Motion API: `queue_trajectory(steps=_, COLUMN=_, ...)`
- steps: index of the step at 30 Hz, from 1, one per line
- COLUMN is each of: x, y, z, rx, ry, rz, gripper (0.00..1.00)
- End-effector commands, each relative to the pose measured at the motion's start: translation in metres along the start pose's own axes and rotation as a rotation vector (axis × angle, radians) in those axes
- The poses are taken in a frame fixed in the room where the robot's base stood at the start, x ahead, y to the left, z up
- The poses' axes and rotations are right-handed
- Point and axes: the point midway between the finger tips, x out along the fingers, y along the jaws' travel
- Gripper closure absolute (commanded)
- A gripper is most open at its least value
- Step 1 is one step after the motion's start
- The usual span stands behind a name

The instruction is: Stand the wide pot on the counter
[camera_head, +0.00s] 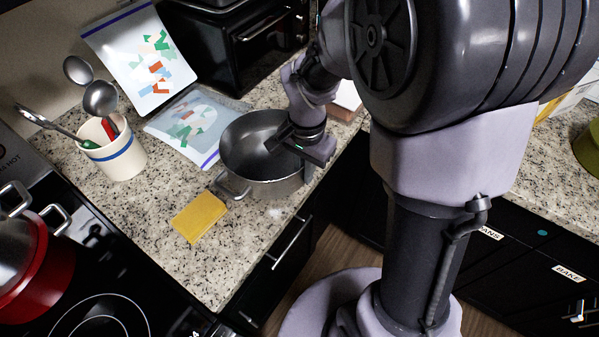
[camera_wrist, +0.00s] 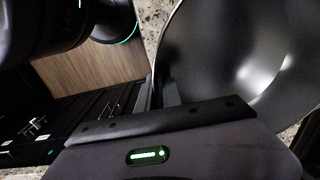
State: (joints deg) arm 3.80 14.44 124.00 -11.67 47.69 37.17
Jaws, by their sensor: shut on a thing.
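The wide pot (camera_head: 262,160) is a dark grey metal pot with a loop handle at its lower left. It appears upright at the front edge of the granite counter (camera_head: 160,235). I cannot tell whether its base is touching the counter. My gripper (camera_head: 303,147) is shut on the pot's right-hand side, at the rim. The jaw tips are partly hidden. In the wrist view, the pot's shiny inside (camera_wrist: 240,55) fills the right side, and my gripper (camera_wrist: 160,95) meets its wall.
A yellow sponge (camera_head: 199,216) lies just left of the pot. Clear bags (camera_head: 190,128), a utensil crock (camera_head: 113,150) and a black appliance (camera_head: 245,50) stand behind and left. A red pot (camera_head: 35,265) sits on the stove. The counter's front left is clear.

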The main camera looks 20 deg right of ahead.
Motion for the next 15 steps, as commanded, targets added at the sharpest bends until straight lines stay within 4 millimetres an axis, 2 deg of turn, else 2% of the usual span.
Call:
queue_trajectory(steps=1, x=0.0120, y=-0.0001, z=-0.0002, rx=0.000, ry=0.000, rz=0.000, gripper=1.00)
queue_trajectory(steps=3, x=0.0178, y=-0.0003, z=-0.0005, rx=0.000, ry=0.001, rz=-0.001, gripper=1.00)
queue_trajectory(steps=14, x=0.0206, y=-0.0004, z=-0.0006, rx=-0.001, ry=0.002, rz=-0.002, gripper=1.00)
queue_trajectory(steps=15, x=0.0215, y=0.0000, z=-0.0003, rx=-0.001, ry=0.001, rz=-0.001, gripper=0.89)
